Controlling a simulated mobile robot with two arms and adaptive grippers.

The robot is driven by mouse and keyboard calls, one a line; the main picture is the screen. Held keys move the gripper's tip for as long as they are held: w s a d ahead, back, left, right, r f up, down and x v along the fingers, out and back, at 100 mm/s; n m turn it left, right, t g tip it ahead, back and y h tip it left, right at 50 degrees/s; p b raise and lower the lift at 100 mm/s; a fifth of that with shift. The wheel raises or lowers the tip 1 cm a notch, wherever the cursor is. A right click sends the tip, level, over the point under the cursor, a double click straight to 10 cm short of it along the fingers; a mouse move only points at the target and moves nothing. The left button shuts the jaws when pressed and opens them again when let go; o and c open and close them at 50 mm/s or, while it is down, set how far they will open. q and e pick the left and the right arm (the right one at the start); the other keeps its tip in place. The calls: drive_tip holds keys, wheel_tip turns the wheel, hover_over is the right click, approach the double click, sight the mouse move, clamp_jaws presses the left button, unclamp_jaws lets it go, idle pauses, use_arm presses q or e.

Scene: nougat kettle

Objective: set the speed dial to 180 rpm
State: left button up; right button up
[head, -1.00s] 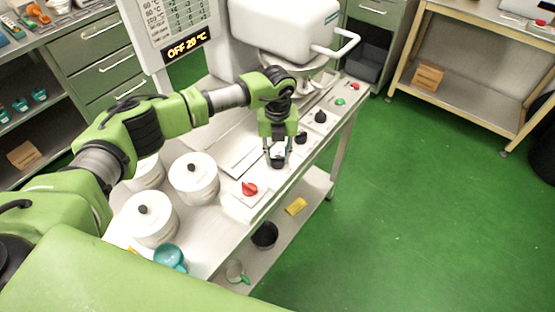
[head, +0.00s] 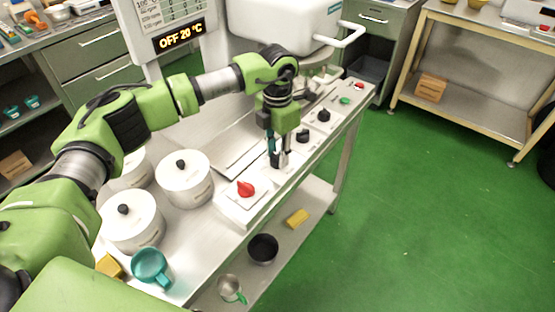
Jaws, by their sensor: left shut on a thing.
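The control panel (head: 262,197) runs along the front of the steel table. It carries a red knob (head: 246,189), a black dial (head: 303,135) and another black dial (head: 323,115). My left gripper (head: 279,160) points down at the panel between the red knob and the nearer black dial. It is shut on a dial there, which its fingers mostly hide. I cannot read the dial labels or tell the set speed. The display (head: 180,38) reads "OFF 20 °C". My right gripper is out of view.
A green button (head: 345,100) and a red button (head: 359,86) lie farther along the panel. The white mixer head (head: 283,18) stands behind. White lidded pots (head: 184,180) and a teal cup (head: 151,267) stand at the left. Green floor is free at the right.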

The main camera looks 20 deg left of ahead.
use_arm(q)
drive_tip(key=m+b, duration=0.3)
drive_tip(key=m, duration=0.1)
drive_tip(key=shift+f, duration=0.2)
drive_tip(key=m+b, duration=0.1)
drive_tip(key=m, duration=0.2)
drive_tip(key=shift+r+b, duration=0.1)
drive_tip(key=shift+b, duration=0.25)
drive_tip(key=shift+m+b, duration=0.3)
drive_tip(key=shift+m, duration=0.5)
drive_tip(key=shift+r+m, duration=0.1)
drive_tip(key=shift+m, duration=0.2)
drive_tip(key=o, duration=1.1)
drive_tip(key=shift+r, duration=0.1)
wheel_tip(320, 180, up, 12)
drive_tip(key=shift+f, duration=0.1)
